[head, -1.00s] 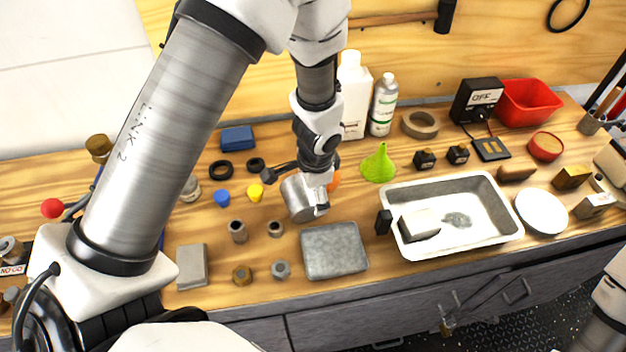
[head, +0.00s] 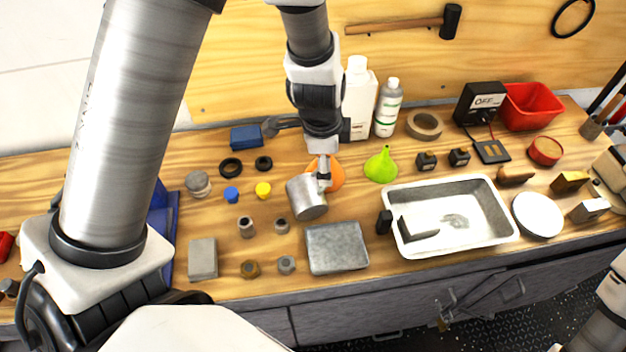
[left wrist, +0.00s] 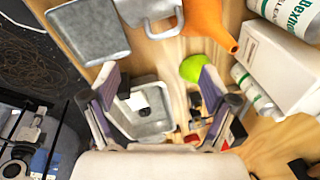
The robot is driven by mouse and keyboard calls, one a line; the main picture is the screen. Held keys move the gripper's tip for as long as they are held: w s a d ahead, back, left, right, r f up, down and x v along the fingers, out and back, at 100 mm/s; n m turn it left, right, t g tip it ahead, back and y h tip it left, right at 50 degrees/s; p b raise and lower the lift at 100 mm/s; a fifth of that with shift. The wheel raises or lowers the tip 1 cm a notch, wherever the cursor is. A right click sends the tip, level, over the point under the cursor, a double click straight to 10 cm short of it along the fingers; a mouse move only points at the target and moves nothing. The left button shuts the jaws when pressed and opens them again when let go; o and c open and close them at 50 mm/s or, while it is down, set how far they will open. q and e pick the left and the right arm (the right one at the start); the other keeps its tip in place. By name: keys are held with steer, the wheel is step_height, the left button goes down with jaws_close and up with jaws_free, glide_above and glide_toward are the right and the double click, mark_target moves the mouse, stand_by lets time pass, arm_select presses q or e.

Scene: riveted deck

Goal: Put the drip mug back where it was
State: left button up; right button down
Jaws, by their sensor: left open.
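The drip mug (head: 305,199) is a grey metal cup on the wooden bench, just behind the square grey tray (head: 337,250). It looks slanted in the head view; I cannot tell whether it stands fully upright. In the left wrist view the mug (left wrist: 146,10) is cut off at the top edge, its handle towards the orange funnel. My left gripper (head: 323,176) is just behind and above the mug in the head view. The left wrist view shows its fingers (left wrist: 158,88) spread wide with nothing between them. My right gripper is out of view.
The orange funnel (head: 337,175) stands close behind the mug, partly hidden by my arm. A green funnel (head: 381,166), white bottles (head: 358,105) and a metal basin (head: 470,235) lie to the right. Small caps and nuts crowd the left. Bare wood shows around the mug.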

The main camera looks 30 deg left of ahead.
mark_target(311, 194)
arm_select(q)
steer(key=a+f+n+h+b, duration=0.1)
steer(key=a, duration=0.1)
steer(key=a+f+n+t+h+b, duration=0.1)
steer(key=a+f+h, duration=0.1)
steer(key=shift+w+n, duration=0.1)
steer(key=shift+n, duration=0.3)
steer(key=b+x, duration=0.6)
steer(key=x, duration=0.1)
steer(key=shift+s+d, duration=0.2)
steer(key=shift+d, duration=0.1)
steer(key=shift+w+d+f, duration=0.1)
steer(key=shift+w+f, duration=0.05)
steer(key=shift+f, duration=0.05)
steer(key=shift+w+d+r, duration=0.1)
steer(key=shift+d, duration=0.05)
jaws_close()
